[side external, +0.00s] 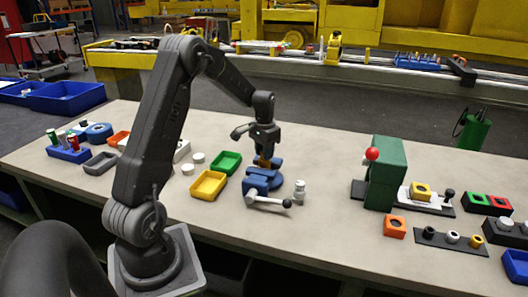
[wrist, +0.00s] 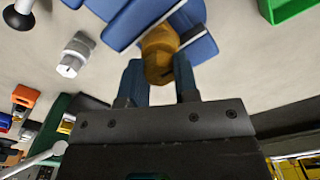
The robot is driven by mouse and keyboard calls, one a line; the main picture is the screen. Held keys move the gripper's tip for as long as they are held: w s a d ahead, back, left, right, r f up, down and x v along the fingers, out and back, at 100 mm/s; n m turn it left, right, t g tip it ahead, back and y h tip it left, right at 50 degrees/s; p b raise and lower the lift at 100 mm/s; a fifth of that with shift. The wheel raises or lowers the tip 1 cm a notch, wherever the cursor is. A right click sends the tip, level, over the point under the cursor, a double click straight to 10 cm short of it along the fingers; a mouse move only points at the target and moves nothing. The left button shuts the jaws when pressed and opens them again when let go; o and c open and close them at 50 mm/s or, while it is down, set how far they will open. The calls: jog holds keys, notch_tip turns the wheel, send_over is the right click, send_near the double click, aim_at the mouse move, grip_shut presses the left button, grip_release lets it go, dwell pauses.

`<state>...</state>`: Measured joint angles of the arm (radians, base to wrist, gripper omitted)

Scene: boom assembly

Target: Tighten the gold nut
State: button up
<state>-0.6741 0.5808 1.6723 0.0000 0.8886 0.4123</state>
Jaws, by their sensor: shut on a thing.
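The gold nut (wrist: 160,55) is between the two blue fingertips of my gripper (wrist: 160,76) in the wrist view, and the fingers are shut on it. Blue vise jaws (wrist: 196,47) lie just beyond and beside the nut. In the side view my gripper (side external: 265,160) points down over the blue vise (side external: 262,180), with a small part of the gold nut (side external: 262,163) showing. The nut's lower part and its thread are hidden, so I cannot tell how far it is seated.
The vise handle (side external: 268,200) sticks out in front. A silver fitting (side external: 299,189) stands to the right of the vise. Yellow (side external: 208,185) and green (side external: 227,164) trays sit to its left. A green press (side external: 386,174) stands farther right, with clear bench between.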

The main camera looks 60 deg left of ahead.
grip_shut()
jog(key=m, duration=1.2)
jog(key=m, duration=0.6)
jog(key=shift+m, duration=0.3)
jog(key=m, duration=0.5)
jog(key=o, duration=0.7)
grip_release()
jog(key=shift+o, duration=0.2)
